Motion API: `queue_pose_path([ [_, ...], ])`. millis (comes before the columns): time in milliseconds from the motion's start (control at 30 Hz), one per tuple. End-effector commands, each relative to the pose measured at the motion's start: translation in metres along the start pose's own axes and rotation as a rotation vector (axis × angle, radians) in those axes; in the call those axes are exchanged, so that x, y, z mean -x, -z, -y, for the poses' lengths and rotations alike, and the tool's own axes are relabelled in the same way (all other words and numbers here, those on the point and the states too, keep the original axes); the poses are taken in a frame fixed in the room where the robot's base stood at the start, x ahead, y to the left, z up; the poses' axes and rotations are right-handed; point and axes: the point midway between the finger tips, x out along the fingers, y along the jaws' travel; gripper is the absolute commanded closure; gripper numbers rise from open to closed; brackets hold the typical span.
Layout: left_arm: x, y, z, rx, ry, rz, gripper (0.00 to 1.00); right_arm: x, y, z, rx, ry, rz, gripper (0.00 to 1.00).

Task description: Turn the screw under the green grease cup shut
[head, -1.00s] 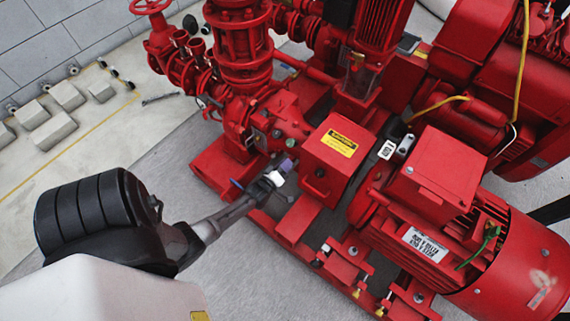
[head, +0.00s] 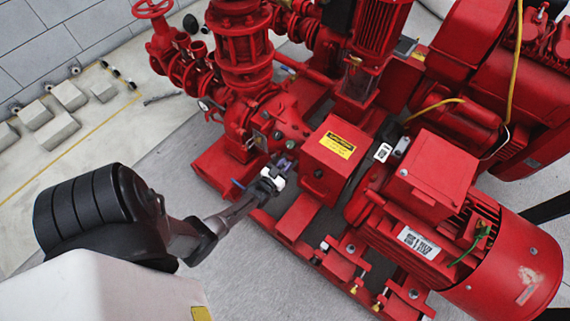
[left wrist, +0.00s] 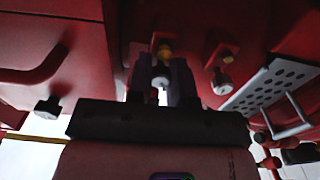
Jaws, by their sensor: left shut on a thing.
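My left gripper (head: 281,168) reaches in from the left to the side of the red pump, beside the red guard box. In the left wrist view its two dark fingers (left wrist: 160,88) stand on either side of a small metal screw fitting (left wrist: 161,74) with a yellowish top, and are shut on it. A second similar fitting (left wrist: 222,84) hangs to its right, apart from the fingers. The light is dim, and I cannot tell which top is the green grease cup. In the head view the gripper hides the screw. My right gripper is not in view.
The red guard box (head: 338,150) with a yellow label stands just right of the gripper. A perforated grey plate (left wrist: 266,84) lies right of the fingers in the wrist view, and a black knob (left wrist: 47,106) at left. Grey floor (head: 245,262) is clear in front of the base.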

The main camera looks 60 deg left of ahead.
Motion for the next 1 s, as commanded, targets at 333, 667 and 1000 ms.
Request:
queue_pose_path([
  [333,-0.0008,0.0017,-0.0004,-0.325,0.001,-0.003,1.00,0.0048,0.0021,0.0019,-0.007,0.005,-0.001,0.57],
  [667,-0.0009,0.0013,-0.0014,-0.589,0.002,-0.005,1.00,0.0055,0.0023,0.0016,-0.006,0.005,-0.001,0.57],
  [1000,-0.0010,0.0013,-0.0013,-0.748,0.002,-0.005,1.00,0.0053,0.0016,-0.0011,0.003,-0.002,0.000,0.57],
])
